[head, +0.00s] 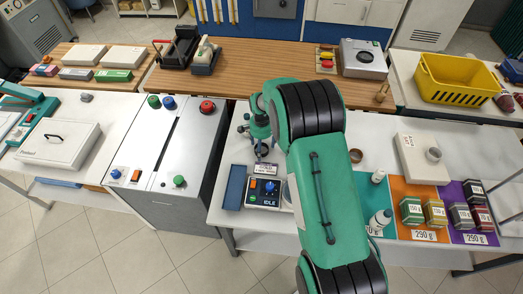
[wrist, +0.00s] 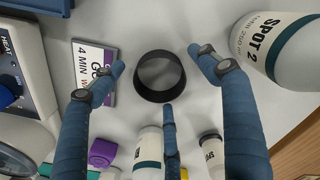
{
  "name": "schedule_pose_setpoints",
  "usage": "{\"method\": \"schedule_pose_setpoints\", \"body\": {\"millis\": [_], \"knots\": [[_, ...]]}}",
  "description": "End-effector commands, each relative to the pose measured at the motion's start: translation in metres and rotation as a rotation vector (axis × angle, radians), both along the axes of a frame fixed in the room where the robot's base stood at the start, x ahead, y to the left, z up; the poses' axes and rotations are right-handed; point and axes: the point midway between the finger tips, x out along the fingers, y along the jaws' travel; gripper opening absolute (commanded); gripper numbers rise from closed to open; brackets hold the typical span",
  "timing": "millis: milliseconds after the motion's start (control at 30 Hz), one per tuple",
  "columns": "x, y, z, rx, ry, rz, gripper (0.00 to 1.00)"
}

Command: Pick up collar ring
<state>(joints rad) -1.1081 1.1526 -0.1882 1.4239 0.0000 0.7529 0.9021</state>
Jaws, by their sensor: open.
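The collar ring, a dark round band (wrist: 160,76), stands on the pale tabletop in the middle of the wrist view. My gripper (wrist: 158,64) has blue fingers spread open around it, one on the left, one on the right and one at the bottom. The bottom fingertip is close to the ring's lower edge; I cannot tell whether it touches. Nothing is held.
A card (wrist: 95,70) lies just left of the ring. A SPOT 2 bottle (wrist: 275,45) is at upper right, a heater box (wrist: 22,75) at left, and more bottles (wrist: 149,150) below. A scale (head: 415,170) stands right of my arm in the head view.

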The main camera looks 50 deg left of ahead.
Motion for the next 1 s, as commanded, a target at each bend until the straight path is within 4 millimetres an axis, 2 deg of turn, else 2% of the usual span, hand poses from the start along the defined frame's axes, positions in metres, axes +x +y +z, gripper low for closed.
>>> {"method": "schedule_pose_setpoints", "body": {"millis": [267, 433, 467, 800, 1000], "knots": [[0.0, 0.0, 0.0001, 0.0, 0.0, 0.0, 0.75], [0.0, -0.0001, 0.0001, 0.0, 0.0, 0.0, 0.43], [0.0, -0.0001, 0.0001, 0.0, 0.0, 0.0, 0.42], [0.0, 0.0, 0.0005, 0.0, 0.0, 0.0, 0.42], [0.0002, 0.0005, 0.0078, 0.001, -0.001, 0.0, 0.42]]}}
